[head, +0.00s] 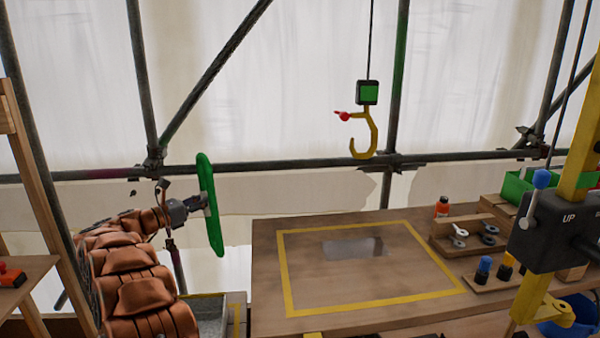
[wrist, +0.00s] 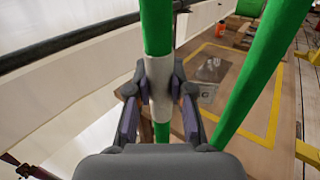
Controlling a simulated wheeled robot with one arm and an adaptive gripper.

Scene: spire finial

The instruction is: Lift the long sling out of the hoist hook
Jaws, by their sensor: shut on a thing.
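The long green sling (head: 210,205) hangs in my gripper (head: 203,203) at the left of the head view, clear of the hook. In the wrist view my gripper (wrist: 160,92) is shut on a pale sleeve around one strand of the sling (wrist: 156,25). The other green strand slants past on the right. The yellow hoist hook (head: 372,135) hangs empty on its cable at centre right, below a block with a green face (head: 367,92). A red latch or knob (head: 343,116) sticks out to its left. The sling and hook are well apart.
Shackles on a wooden stand (head: 470,235), an orange bottle (head: 442,207) and a control box marked UP (head: 560,228) are at right. Scaffold tubes (head: 300,165) cross behind.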

